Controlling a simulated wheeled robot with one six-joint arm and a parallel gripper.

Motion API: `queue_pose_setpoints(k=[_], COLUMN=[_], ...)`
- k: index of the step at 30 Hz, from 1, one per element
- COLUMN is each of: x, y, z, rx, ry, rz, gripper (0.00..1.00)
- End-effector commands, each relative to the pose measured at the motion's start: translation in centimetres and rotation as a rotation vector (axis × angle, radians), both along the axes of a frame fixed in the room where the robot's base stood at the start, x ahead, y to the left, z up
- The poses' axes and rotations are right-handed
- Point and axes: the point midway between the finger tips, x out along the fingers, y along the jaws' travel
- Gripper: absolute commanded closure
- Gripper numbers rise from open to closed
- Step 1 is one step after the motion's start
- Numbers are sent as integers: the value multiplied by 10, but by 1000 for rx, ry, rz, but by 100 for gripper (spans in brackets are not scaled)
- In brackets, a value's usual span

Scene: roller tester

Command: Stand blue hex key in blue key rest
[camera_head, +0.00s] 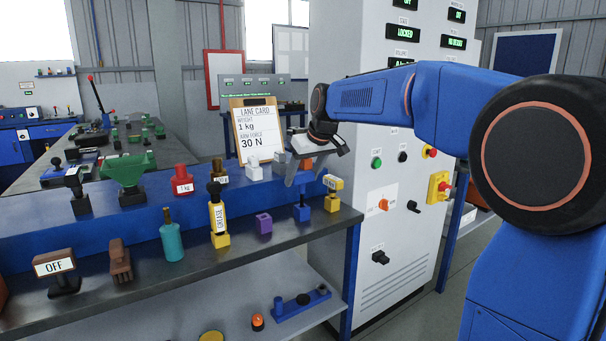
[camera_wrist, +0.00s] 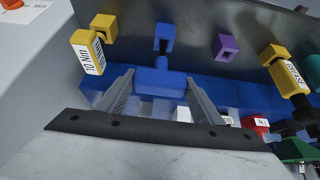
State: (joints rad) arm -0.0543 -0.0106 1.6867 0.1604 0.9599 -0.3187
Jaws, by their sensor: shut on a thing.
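The blue hex key (camera_wrist: 160,82) is held crosswise by its T-shaped handle between the two fingers of my gripper (camera_wrist: 160,76). Its short visible shaft points toward the blue key rest (camera_wrist: 163,32) and overlaps the dark opening there. I cannot tell whether the tip is inside the opening or just in front of it. In the head view my gripper (camera_head: 298,178) hangs over the front of the bench, above the blue key rest (camera_head: 301,213). The handle is mostly hidden by the gripper in that view.
The yellow 10 Nm tool (camera_head: 333,194) stands close right of the rest. An empty-looking purple rest (camera_head: 264,223) and the yellow grease tool (camera_head: 218,216) stand to the left. A blue ledge (camera_head: 100,225) runs behind. The white control cabinet (camera_head: 390,270) borders the right.

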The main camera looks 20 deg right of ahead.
Motion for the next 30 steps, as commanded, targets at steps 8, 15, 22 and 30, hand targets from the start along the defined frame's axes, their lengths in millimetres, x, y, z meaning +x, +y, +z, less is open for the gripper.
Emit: queue_pose_setpoints(k=[8,15,22,30], x=[0,0,0,0], y=[0,0,0,0], z=[-6,-12,-18,-24], rx=[0,0,0,0], ry=[-1,-1,0,-1], rz=[0,0,0,0], gripper=[93,93,93,93])
